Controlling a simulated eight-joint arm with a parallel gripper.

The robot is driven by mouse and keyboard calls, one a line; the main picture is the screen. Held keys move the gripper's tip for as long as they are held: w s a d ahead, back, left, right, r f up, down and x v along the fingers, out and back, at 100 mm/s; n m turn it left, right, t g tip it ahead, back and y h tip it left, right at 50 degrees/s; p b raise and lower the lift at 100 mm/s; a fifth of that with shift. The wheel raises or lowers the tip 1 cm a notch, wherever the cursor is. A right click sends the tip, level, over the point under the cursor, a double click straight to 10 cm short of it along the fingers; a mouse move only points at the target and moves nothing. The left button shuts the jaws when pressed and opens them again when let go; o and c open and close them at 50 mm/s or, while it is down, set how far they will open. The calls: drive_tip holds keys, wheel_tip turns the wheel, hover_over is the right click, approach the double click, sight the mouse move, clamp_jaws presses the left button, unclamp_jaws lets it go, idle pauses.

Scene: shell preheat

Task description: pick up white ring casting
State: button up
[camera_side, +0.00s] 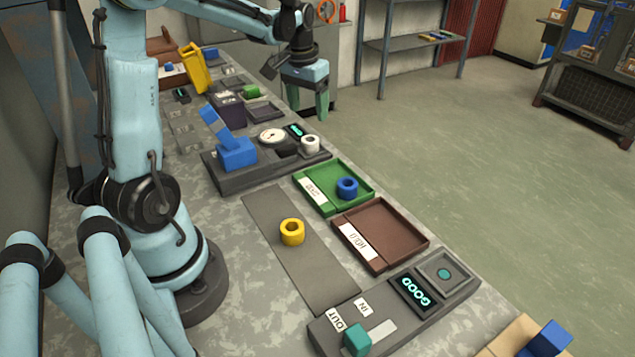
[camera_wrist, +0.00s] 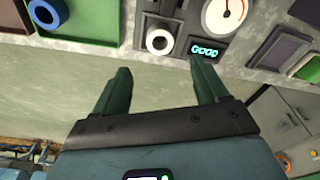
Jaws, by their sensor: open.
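The white ring casting (camera_side: 310,144) sits at the right end of the dark gauge station (camera_side: 226,184), beside a small lit display (camera_side: 295,131). In the wrist view the white ring (camera_wrist: 159,41) shows its dark hole, beyond the fingertips and roughly centred between them. My gripper (camera_side: 308,108) is open and empty, its green fingers pointing down past the far edge of the bench, beyond the ring in the side view. In the wrist view the gripper (camera_wrist: 160,66) has a wide gap between its fingers, and they appear apart from the ring.
A round dial (camera_side: 272,136) and a blue clamp-like block (camera_side: 237,152) stand on the same station. A green tray (camera_side: 318,172) holds a blue ring (camera_side: 347,187). A brown tray (camera_side: 400,232) is empty. A yellow ring (camera_side: 292,232) lies on a grey strip (camera_side: 318,283).

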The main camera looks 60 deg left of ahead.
sight(310, 144)
drive_tip(key=shift+w+a+f, duration=0.1)
drive_tip(key=shift+w+f, duration=0.05)
drive_tip(key=shift+f, duration=1.95)
drive_tip(key=shift+w+a+f, duration=0.1)
drive_tip(key=shift+f, duration=2)
drive_tip(key=shift+c, duration=0.3)
drive_tip(key=c, duration=1.1)
drive_tip(key=shift+r, duration=0.1)
